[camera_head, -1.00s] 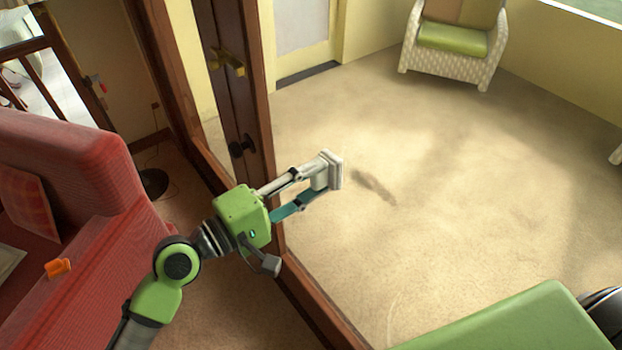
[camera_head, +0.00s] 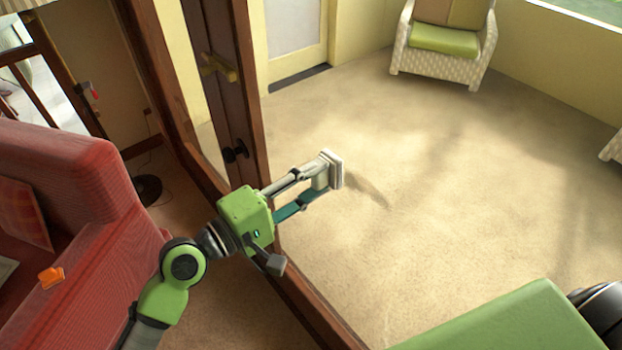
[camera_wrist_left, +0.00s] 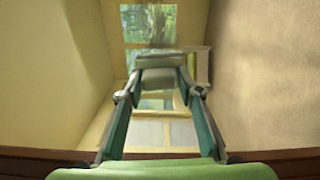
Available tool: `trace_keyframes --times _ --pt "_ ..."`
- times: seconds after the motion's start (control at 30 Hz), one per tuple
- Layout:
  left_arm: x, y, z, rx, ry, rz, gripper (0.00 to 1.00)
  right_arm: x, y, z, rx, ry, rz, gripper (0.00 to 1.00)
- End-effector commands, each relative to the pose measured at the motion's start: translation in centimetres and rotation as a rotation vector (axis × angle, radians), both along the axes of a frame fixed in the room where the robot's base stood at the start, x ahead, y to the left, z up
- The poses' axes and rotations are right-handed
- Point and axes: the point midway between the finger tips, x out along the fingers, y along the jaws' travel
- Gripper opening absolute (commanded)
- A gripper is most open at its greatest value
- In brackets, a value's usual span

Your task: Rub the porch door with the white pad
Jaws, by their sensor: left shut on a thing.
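My left gripper (camera_head: 317,185) is shut on the white pad (camera_head: 335,170), which it holds at its fingertips, well above the carpet. The pad also shows between the fingers in the left wrist view (camera_wrist_left: 158,60). A dark brown door (camera_head: 228,85) with a brass handle and a dark knob stands beyond the left gripper. A yellow door with a pale panel (camera_head: 295,30) is in the far wall. I cannot tell which is the porch door. The pad appears apart from both. My right gripper is out of view.
A red sofa (camera_head: 75,170) stands at the left, with a small orange object (camera_head: 51,277) on it. A brown wooden frame (camera_head: 315,310) runs below my left arm. A white wicker chair (camera_head: 440,70) with a green cushion stands at the back. The carpet (camera_head: 470,190) between is clear.

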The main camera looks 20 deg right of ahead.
Motion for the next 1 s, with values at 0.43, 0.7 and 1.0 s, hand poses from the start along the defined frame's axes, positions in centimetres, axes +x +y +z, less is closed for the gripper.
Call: trace_keyframes --times 0.43,0.7,1.0 --pt "-3.2 -0.9 0.2 -0.002 0.002 -0.001 0.16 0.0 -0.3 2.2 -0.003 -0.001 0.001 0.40" --pt "-4.2 -1.4 0.2 -0.001 0.002 -0.001 0.16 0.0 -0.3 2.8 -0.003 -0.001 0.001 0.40" --pt "-6.4 -2.4 0.2 -0.001 0.003 -0.001 0.16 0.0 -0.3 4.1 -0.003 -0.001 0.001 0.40"
